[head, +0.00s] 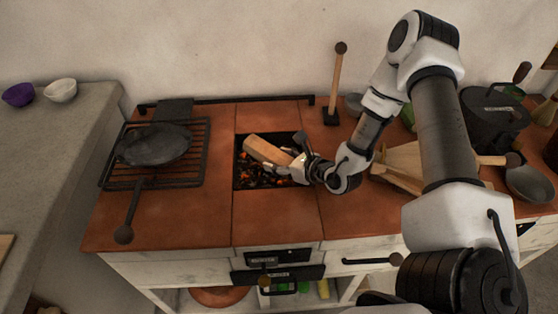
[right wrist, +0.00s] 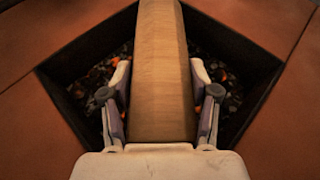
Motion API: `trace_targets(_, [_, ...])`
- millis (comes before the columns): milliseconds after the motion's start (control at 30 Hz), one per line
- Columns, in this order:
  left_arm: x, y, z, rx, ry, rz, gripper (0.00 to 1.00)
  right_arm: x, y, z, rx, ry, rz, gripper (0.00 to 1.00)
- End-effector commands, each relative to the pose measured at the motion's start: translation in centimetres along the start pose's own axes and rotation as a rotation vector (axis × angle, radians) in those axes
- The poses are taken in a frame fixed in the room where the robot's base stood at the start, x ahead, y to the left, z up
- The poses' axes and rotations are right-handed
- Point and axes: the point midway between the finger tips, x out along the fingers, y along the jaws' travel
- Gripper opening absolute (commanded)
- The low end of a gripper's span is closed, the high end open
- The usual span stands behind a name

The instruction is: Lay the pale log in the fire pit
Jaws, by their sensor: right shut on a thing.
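The pale log (head: 268,150) is over the fire pit (head: 238,182), slanting from upper left to lower right. My right gripper (head: 298,165) is shut on the log's right end. In the right wrist view the log (right wrist: 160,70) runs straight away between the two fingers (right wrist: 161,105), one on each side. The pit (right wrist: 68,100) is a dark square opening with glowing embers below the log. Whether the log touches the embers cannot be told. My left gripper is not in view.
A black pan (head: 155,146) sits on a grill rack (head: 110,168) left of the pit. Right of it are wooden pieces (head: 398,160), a black pot (head: 492,115) and a ladle (head: 528,180). An upright wooden-handled tool (head: 337,85) stands behind. Terracotta tiles (head: 275,222) in front are clear.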

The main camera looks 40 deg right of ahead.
Motion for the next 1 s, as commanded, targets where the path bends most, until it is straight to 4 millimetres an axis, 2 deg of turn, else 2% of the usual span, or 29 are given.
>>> trace_targets(567, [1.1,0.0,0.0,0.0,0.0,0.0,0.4,0.4,0.2,-1.6,0.003,0.01,0.004,0.12])
trace_targets(600, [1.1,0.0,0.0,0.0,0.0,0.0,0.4,0.4,0.2,-1.7,0.004,0.013,0.004,0.74])
trace_targets(633, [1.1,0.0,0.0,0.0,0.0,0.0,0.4,0.4,0.3,-1.7,0.004,0.014,0.005,0.85])
trace_targets(1000, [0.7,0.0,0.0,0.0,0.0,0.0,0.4,0.1,0.4,-1.4,0.006,0.015,0.006,0.85])
